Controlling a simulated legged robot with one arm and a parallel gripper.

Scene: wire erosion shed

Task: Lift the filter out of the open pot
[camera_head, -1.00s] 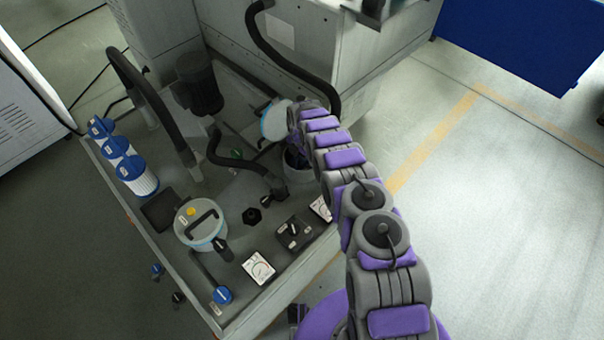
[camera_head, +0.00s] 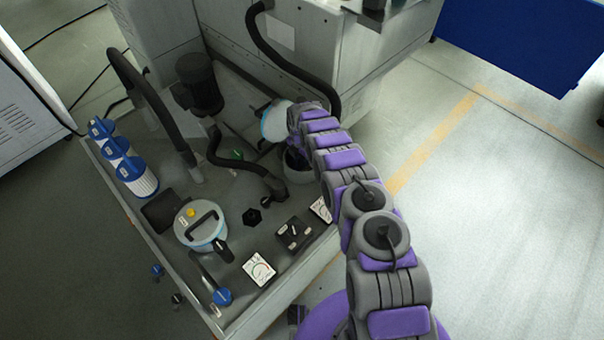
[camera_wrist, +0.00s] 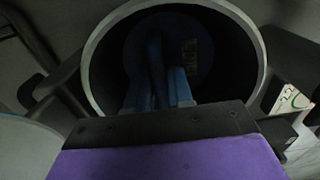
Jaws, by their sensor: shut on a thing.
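The open pot (camera_head: 299,175) stands at the right of the unit's top, mostly hidden by my arm in the head view. In the wrist view its pale round rim (camera_wrist: 88,62) surrounds a dark inside. The blue top of the filter (camera_wrist: 198,48) shows dimly inside the pot, with a pale label on it. My gripper (camera_wrist: 160,88) reaches down into the pot mouth and is shut on the filter; the exact contact is too dark to make out. The pot's light blue and grey lid (camera_head: 275,122) stands tilted up beside the pot.
A closed pot (camera_head: 203,230) with a handled lid stands at front left. Several blue-capped white filters (camera_head: 142,182) line the left edge. Black hoses (camera_head: 235,162), a dark motor (camera_head: 200,88) and dial gauges (camera_head: 258,269) crowd the top. The floor at right is clear.

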